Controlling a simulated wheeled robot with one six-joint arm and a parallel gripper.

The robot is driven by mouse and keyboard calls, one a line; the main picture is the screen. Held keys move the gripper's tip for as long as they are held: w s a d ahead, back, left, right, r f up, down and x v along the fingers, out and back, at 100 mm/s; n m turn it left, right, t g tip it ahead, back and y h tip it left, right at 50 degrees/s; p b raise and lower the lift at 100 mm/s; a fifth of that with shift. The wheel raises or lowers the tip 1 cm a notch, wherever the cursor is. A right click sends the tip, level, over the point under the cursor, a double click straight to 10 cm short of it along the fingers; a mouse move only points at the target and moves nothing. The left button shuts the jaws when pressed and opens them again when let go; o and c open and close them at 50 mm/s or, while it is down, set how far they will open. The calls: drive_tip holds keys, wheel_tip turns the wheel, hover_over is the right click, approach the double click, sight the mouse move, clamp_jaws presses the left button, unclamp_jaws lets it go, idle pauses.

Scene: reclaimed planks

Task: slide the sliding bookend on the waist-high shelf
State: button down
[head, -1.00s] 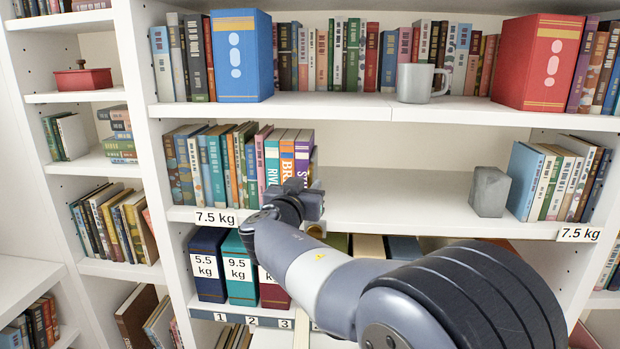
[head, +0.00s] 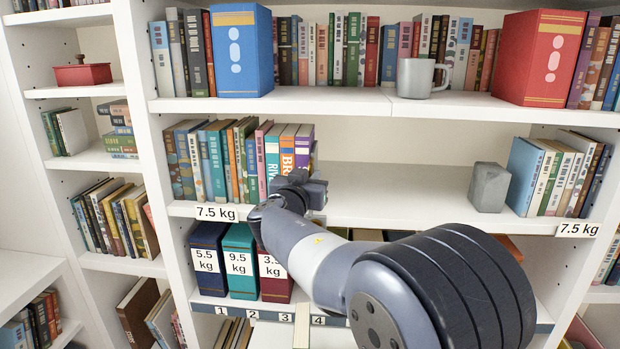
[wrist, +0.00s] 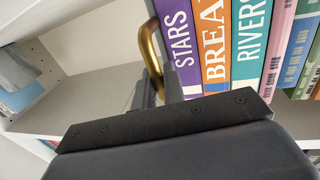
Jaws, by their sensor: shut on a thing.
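The bookend shows in the wrist view as a curved brass piece (wrist: 149,45) beside the purple STARS book (wrist: 176,40). My gripper (wrist: 160,88) is shut on the brass piece. In the head view my gripper (head: 312,190) is at the right end of the book row on the waist-high shelf (head: 400,205), in front of the orange and purple books (head: 304,138). There it hides the bookend. The orange BREA… and white-and-teal RIVERS books (wrist: 250,45) stand upright beside STARS.
A grey block (head: 489,187) stands farther right on the same shelf, against more books (head: 545,180). The shelf between is clear. A grey mug (head: 416,78) is on the shelf above. Weight-labelled boxes (head: 241,265) stand on the shelf below.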

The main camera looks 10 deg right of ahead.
idle(0.3)
drive_tip(key=shift+s+d+f+b, duration=0.1)
drive_tip(key=shift+d+b, duration=0.2)
drive_tip(key=shift+b, duration=0.1)
drive_tip(key=s+d+b, duration=0.4)
drive_tip(key=d+b, duration=0.5)
drive_tip(key=d, duration=0.4)
drive_tip(key=shift+s, duration=0.1)
drive_tip(key=c, duration=1.6)
unclamp_jaws()
drive_tip(key=shift+s+a+b, duration=0.1)
drive_tip(key=shift+a+b, duration=0.05)
drive_tip(key=shift+b, duration=0.15)
